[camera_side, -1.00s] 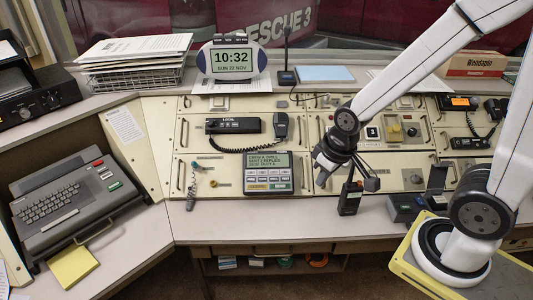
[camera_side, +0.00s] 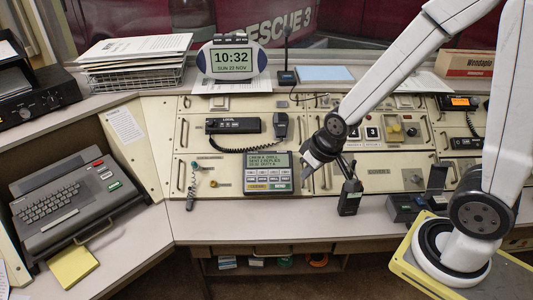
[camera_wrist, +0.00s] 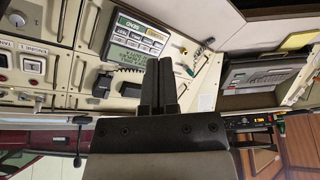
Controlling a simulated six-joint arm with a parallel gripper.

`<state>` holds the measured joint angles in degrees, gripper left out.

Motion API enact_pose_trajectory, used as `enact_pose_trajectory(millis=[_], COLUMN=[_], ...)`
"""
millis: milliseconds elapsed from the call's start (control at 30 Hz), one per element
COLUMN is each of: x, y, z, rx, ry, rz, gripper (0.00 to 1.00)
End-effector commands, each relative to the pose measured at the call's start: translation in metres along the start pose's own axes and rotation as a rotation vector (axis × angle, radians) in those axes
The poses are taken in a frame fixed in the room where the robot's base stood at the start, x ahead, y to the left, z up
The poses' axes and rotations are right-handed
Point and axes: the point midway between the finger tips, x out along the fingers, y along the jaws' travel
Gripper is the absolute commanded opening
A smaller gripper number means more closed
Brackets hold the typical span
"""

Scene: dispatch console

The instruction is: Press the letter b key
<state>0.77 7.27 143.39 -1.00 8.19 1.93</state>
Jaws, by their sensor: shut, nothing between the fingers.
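The grey keyboard terminal (camera_side: 110,190) stands on the left desk in the side view. Its dark block of keys (camera_side: 50,205) is at its left, and the letters are too small to read, so I cannot pick out the b key. The terminal shows upside down at the right of the wrist view (camera_wrist: 268,78). My gripper (camera_side: 307,168) is shut and empty, in the air near the right edge of the display unit, well to the right of the keyboard. Its two dark fingers point up the wrist view, tips together (camera_wrist: 158,62).
The display unit (camera_side: 267,172) with buttons lies on the centre panel, below a corded handset (camera_side: 280,124). A handheld radio (camera_side: 351,197) stands at the desk front. A yellow pad (camera_side: 73,266) lies before the terminal. The desk between terminal and panel is largely clear.

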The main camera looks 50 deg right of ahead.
Motion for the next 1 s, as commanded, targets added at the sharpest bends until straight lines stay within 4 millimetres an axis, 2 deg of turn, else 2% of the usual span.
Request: enact_pose_trajectory(millis=[500,1000], x=[0.065,0.117], y=[0.009,0.015], z=[-0.07,-0.111], rx=[0.065,0.13], ry=[0.321,0.632], rz=[-0.018,-0.077], gripper=[0.0,0.0])
